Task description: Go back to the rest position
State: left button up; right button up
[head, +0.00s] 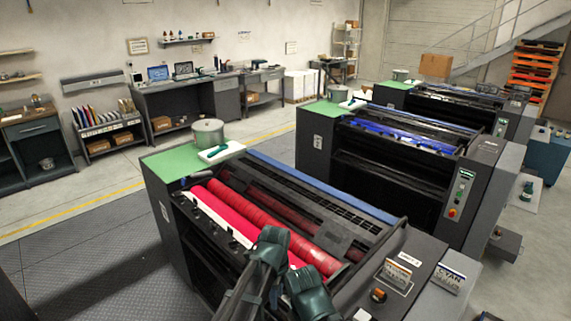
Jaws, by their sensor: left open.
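My left gripper (289,268) shows as dark teal parts at the bottom middle of the head view, in front of the nearest press (385,250). It is open, and I see nothing held in it. The press has red and pink rollers (250,215) in its open top, which my arm partly covers from this angle. I cannot tell how far the gripper is above the press. My right gripper is not in view.
A green shelf (165,163) on the press holds a grey tin (207,133) and a white-and-green tool (222,151). A press with blue rollers (400,136) and another press (460,103) stand behind. The floor (70,262) to the left is clear.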

pick_arm(q)
jog(key=s+a+n, duration=0.4)
jog(key=a+n, duration=0.3)
jog(key=n, duration=0.4)
jog(key=s+a+n, duration=0.4)
jog(key=a+n, duration=0.3)
jog(key=n, duration=0.3)
jog(key=s+d+f+m+b, duration=0.1)
jog(key=s+d+f+b, duration=0.2)
jog(key=d+f+b, duration=0.2)
jog(key=s+d+f+m+y+b, duration=0.1)
jog(key=d+f+b, duration=0.4)
jog(key=f+b, duration=0.5)
jog(key=shift+s+d+m, duration=0.25)
jog(key=shift+s+m, duration=0.25)
jog(key=shift+s, duration=0.5)
